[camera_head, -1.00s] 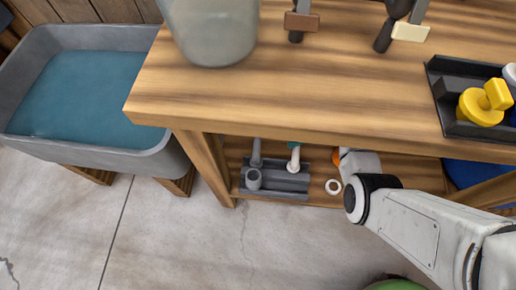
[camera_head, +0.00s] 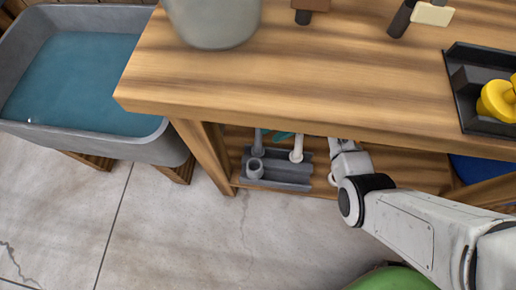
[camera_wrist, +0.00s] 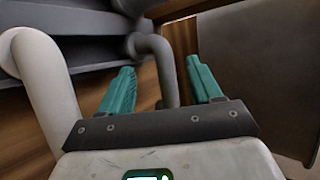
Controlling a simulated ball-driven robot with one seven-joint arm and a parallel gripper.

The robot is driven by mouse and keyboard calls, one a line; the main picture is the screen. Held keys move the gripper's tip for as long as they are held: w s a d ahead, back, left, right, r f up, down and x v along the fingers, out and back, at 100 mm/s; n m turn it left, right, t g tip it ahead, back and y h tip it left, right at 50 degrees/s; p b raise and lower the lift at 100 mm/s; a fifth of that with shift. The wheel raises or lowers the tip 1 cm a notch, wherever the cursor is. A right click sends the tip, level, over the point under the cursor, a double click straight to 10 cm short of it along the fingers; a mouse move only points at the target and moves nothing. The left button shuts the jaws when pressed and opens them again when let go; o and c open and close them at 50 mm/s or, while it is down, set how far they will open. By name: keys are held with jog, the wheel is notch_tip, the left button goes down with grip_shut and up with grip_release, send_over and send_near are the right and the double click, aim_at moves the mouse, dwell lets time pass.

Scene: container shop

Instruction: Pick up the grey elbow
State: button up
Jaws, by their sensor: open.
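The grey elbow (camera_wrist: 158,48) is a bent dark grey pipe near the middle of the wrist view. My gripper (camera_wrist: 161,68) is open, with its two teal fingers spread to either side of the elbow's near leg; I cannot tell whether either touches it. In the head view, a dark grey pipe (camera_head: 258,143), likely this elbow, stands at the back of a grey holder (camera_head: 290,182) on the lower shelf. Teal finger parts (camera_head: 283,135) show between it and a white pipe, mostly hidden by the tabletop.
The white pipe (camera_head: 297,150) stands close by and shows large at the left of the wrist view (camera_wrist: 40,70). A short grey fitting (camera_head: 255,168) sits at the holder's front. The bench top (camera_head: 330,90) overhangs the shelf. A water basin (camera_head: 75,80) stands left.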

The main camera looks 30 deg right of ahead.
aim_at(259, 138)
jog(key=b+x, duration=0.1)
jog(key=x, duration=0.2)
jog(key=shift+a+f, duration=0.15)
jog(key=shift+a, duration=0.2)
jog(key=shift+c, duration=0.2)
grip_shut()
